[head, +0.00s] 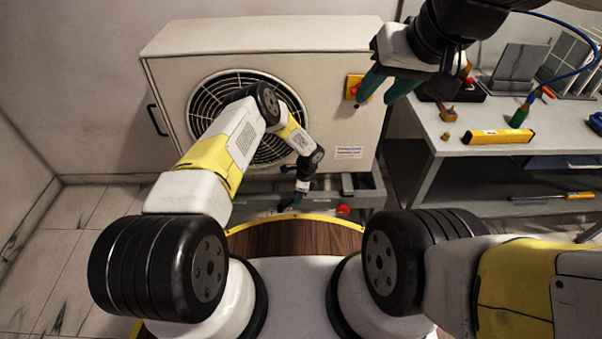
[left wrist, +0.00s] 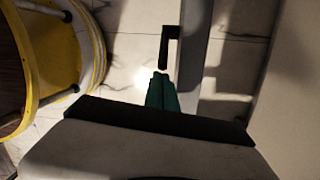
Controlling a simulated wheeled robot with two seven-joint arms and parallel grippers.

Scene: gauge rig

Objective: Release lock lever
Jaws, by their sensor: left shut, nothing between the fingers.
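A dark L-shaped lever (left wrist: 169,45) shows in the left wrist view against a grey rail, just beyond my left fingertips; I cannot tell for sure that it is the lock lever. My left gripper (left wrist: 161,78) has its teal fingers together and empty, with a small gap in the picture between them and the lever. In the head view the left gripper (head: 294,203) points down low in front of the fan unit, by its stand. My right gripper (head: 384,98) is open and empty, its teal fingers apart beside a yellow plate with a red knob (head: 354,87).
The beige fan unit (head: 260,35) stands on a low grey frame (head: 364,194). A red part (head: 343,210) sits low at its front. A workbench (head: 462,149) at the right carries a yellow level (head: 499,137) and tools. My round base edge is close to the frame.

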